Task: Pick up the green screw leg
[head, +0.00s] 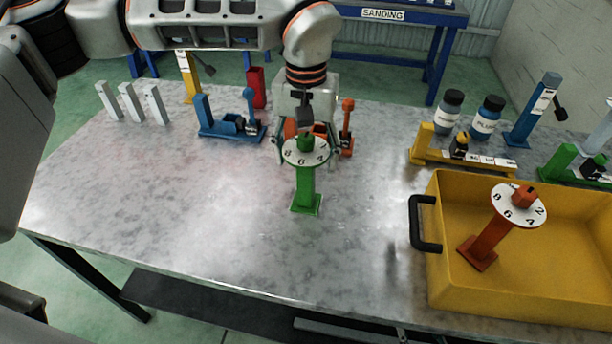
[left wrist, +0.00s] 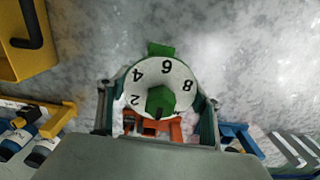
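The green screw leg (head: 306,187) stands upright on the grey table, with a white numbered dial and a green knob on top. It also shows from above in the left wrist view, its dial (left wrist: 158,88) facing the camera. My left gripper (head: 307,155) comes down from above at the dial. Its fingers (left wrist: 158,115) are spread, one on each side of the dial in the left wrist view. I cannot tell whether they touch the leg. My right gripper is not in view.
A yellow bin (head: 437,262) with an orange screw leg (head: 490,240) stands at the right. Behind my left gripper is an orange fixture (head: 347,130), with a blue one (head: 222,128) to its left. Three grey bars (head: 130,103) stand at the back left. The table's front left is clear.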

